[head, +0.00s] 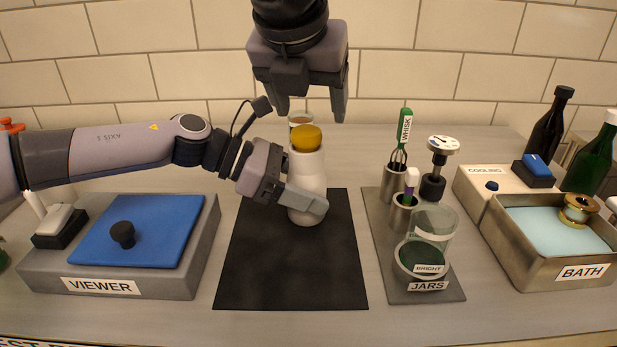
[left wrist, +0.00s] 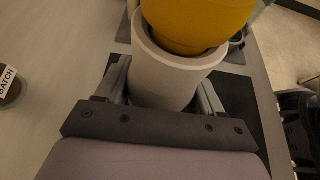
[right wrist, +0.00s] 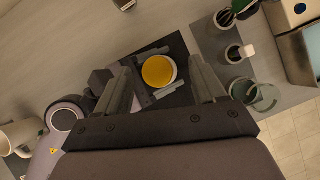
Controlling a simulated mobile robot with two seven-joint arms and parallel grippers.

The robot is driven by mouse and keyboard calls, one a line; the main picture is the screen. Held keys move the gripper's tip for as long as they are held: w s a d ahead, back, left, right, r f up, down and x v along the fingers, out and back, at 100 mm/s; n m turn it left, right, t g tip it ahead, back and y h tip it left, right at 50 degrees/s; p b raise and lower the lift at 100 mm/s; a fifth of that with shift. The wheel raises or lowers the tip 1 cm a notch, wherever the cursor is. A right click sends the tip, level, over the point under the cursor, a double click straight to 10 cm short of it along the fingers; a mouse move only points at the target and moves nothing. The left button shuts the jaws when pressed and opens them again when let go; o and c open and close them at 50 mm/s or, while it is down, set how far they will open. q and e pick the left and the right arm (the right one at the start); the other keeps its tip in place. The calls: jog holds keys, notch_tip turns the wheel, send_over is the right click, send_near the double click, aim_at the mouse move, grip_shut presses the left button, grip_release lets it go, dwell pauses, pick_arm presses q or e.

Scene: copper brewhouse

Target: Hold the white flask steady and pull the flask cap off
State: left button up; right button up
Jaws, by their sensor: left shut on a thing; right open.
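The white flask (head: 306,172) stands upright on a black mat (head: 291,270) in the head view. Its yellow flask cap (head: 306,138) sits on top. My left gripper (head: 307,203) is shut around the flask's lower body; the left wrist view shows its fingers on both sides of the white wall (left wrist: 165,78), with the cap (left wrist: 195,20) above. My right gripper (head: 312,105) points down above the cap, open and empty. In the right wrist view the cap (right wrist: 158,71) lies between and beyond the open fingers, not touched.
Left is a grey viewer box (head: 120,287) with a blue lid (head: 140,230). Right is a jars tray (head: 428,288) with a glass jar (head: 431,235), whisk (head: 404,125) and cups. Farther right is a metal bath (head: 545,262). A small cup (head: 298,118) stands behind the flask.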

aim_at(303, 130)
pick_arm(q)
jog(key=shift+s+f, duration=0.15)
jog(key=shift+f, duration=0.2)
pick_arm(e)
jog(key=shift+w+a, duration=0.15)
jog(key=shift+a, duration=0.25)
jog(key=shift+f, duration=0.2)
jog(key=shift+f, duration=1.65)
grip_shut()
jog(key=shift+r, duration=0.1)
jog(key=shift+r, duration=0.2)
jog(key=shift+r, duration=0.35)
